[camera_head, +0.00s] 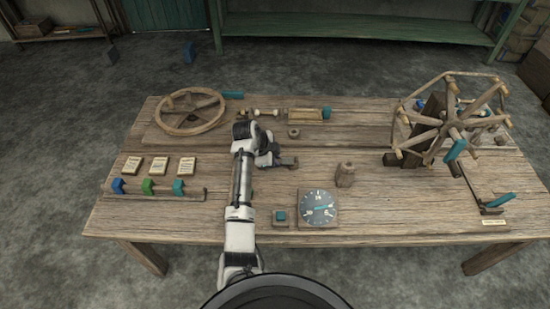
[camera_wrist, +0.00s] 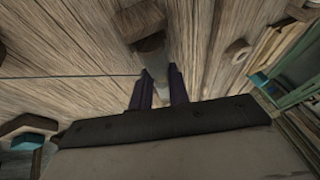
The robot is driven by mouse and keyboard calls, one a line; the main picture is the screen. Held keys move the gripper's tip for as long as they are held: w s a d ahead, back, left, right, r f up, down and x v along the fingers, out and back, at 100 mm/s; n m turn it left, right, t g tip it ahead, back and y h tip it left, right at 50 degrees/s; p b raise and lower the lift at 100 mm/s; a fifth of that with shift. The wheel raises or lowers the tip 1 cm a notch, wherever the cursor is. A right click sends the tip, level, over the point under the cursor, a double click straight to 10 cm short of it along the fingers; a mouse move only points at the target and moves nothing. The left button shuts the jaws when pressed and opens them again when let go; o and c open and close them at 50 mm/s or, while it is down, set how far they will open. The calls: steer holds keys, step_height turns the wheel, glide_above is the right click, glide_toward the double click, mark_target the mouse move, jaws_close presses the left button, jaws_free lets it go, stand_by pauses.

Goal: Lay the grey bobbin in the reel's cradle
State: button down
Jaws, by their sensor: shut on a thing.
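My gripper (camera_wrist: 157,80) is shut on the grey bobbin (camera_wrist: 150,44), which shows in the wrist view between the two dark fingers. Its brown flanged end points away from the fingers. In the head view my gripper (camera_head: 276,159) is above the middle of the table, and the bobbin is small and dark there. The reel (camera_head: 452,124), a wooden frame with several spokes, stands at the right end of the table, well apart from my gripper. I cannot make out its cradle clearly; a dark wooden block (camera_head: 401,159) sits at its foot.
A wooden wheel (camera_head: 191,111) and a spindle assembly (camera_head: 305,114) lie at the back. A wooden ring (camera_head: 293,132) is near my gripper. A wooden post (camera_head: 345,175) and a dial (camera_head: 319,207) stand between the middle and the front. The table (camera_head: 385,205) is clear right of the dial.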

steer(key=c, duration=1.3)
jaws_free()
steer(key=shift+o, duration=0.2)
steer(key=b+v, duration=0.1)
steer(key=v, duration=1.3)
